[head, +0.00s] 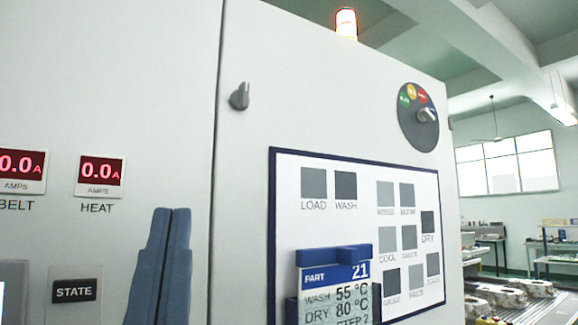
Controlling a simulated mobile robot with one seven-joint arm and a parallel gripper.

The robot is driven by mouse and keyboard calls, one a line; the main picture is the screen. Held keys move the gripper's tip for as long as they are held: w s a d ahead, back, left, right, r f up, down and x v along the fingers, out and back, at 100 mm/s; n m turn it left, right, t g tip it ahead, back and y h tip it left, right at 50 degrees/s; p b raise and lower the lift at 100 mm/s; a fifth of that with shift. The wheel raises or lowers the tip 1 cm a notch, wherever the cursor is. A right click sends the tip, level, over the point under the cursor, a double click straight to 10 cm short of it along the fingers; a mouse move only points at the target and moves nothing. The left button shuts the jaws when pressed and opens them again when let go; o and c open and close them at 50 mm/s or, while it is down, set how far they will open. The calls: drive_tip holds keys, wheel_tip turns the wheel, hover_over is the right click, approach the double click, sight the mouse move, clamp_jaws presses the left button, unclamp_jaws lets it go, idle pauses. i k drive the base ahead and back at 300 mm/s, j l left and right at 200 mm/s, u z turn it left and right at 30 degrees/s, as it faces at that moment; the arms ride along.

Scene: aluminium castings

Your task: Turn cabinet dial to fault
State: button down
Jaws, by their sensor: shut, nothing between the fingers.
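The cabinet dial (407,123) is a dark round plate high on the right side of the cabinet front. Green, yellow and red marks lie along its upper left edge, with lettering too small to read. Its pale grey knob (426,116) sits right of the plate's middle, turned toward the right, with a bit of blue by it. What appears to be my gripper (171,212), two blue-grey fingers side by side pointing up, is at the lower left. It is shut and empty, well left of and below the dial, not touching it.
A grey latch (240,96) sticks out near the door seam. A blue-framed panel of grey squares (314,182) is below the dial, with a PART 21 card (335,292) in a blue holder before it. Red AMPS displays (101,171) are left.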

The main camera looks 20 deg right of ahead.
sight(424, 114)
drive_tip(key=z, duration=1.1)
